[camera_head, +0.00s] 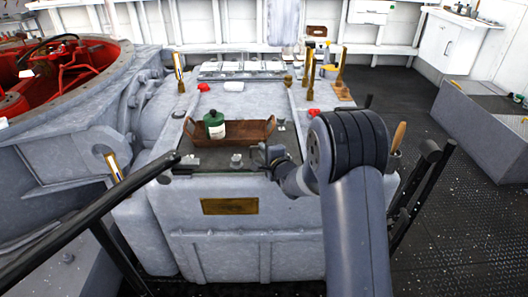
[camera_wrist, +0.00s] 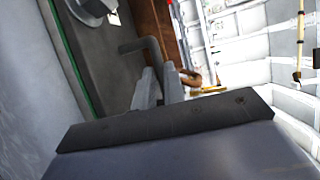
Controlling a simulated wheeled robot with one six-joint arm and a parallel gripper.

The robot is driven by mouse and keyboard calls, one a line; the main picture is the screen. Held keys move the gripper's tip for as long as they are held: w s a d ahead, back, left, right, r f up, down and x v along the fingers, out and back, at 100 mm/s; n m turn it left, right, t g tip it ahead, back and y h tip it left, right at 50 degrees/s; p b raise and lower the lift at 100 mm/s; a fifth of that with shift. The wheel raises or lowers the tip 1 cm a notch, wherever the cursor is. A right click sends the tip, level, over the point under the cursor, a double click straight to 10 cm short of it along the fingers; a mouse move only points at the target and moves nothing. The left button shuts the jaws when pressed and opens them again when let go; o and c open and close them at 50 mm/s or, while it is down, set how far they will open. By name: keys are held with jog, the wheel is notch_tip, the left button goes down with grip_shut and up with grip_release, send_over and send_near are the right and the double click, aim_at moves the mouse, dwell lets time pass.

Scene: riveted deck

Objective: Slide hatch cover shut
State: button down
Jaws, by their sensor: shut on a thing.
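A grey box-shaped housing has a dark flat panel (camera_head: 210,159) at its near top edge, which looks like the hatch cover. The panel's surface also shows in the wrist view (camera_wrist: 105,65), with a green strip along its left edge. A bent grey handle (camera_wrist: 150,46) rises from it. My gripper (camera_head: 271,154) is at the panel's right near corner. In the wrist view my gripper (camera_wrist: 160,84) is shut on the handle, its fingers close together. The exact grip is partly hidden by the fingers. I cannot tell how far the cover is open.
A brown wooden tray (camera_head: 258,131) with a green bottle (camera_head: 213,124) stands behind the panel. Red knobs (camera_head: 203,87) and upright brass-coloured fittings (camera_head: 310,78) stand farther back on the housing. A dark rail (camera_head: 95,210) crosses the left. Open floor (camera_head: 465,230) lies right.

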jog(key=shift+s+f, duration=0.2)
jog(key=shift+f, duration=0.1)
jog(key=c, duration=1.7)
grip_release()
jog(key=shift+s+r, duration=0.15)
jog(key=shift+c, duration=0.2)
jog(key=shift+o, duration=1.2)
jog(key=shift+r, duration=0.1)
jog(key=v, duration=1)
jog(key=shift+s+d, duration=0.2)
jog(key=shift+s, duration=0.05)
jog(key=shift+r, duration=0.1)
